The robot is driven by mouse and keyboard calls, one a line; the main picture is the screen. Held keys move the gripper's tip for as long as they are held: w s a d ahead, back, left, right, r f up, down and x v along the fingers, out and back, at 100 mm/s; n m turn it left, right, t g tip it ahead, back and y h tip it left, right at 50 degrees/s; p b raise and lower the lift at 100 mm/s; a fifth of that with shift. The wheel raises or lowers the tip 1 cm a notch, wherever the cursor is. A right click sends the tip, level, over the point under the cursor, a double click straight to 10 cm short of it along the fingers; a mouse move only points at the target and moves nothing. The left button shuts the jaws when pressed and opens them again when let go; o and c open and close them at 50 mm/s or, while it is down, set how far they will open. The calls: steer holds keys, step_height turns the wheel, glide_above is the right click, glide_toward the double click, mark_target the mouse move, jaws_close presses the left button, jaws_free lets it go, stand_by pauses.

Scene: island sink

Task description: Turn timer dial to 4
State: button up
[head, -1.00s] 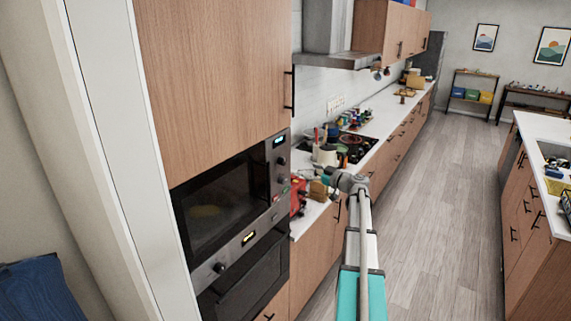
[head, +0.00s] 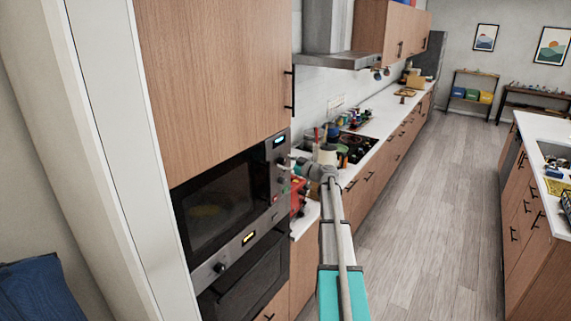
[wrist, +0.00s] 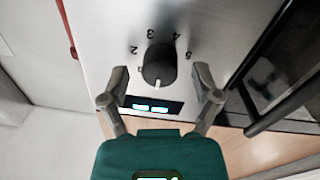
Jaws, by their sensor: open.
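The timer dial (wrist: 160,65) is a dark round knob on a silver panel, with numerals around its far side in the wrist view. A small light mark shows on its edge nearest the lit display (wrist: 157,106). The 4 (wrist: 177,37) lies at the dial's upper right in this view. My gripper (wrist: 161,76) is open, one finger on each side of the dial, with visible gaps to it. I cannot tell its exact depth from the panel. In the head view my gripper (head: 292,161) is at the right edge of the microwave (head: 225,195), partly covering its controls.
A black handle (wrist: 285,90) runs along the right in the wrist view. A red object (head: 299,195) stands on the counter just beyond the microwave, close under my arm. The floor (head: 430,190) to the right is clear.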

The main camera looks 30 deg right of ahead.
jaws_close()
stand_by(0.5)
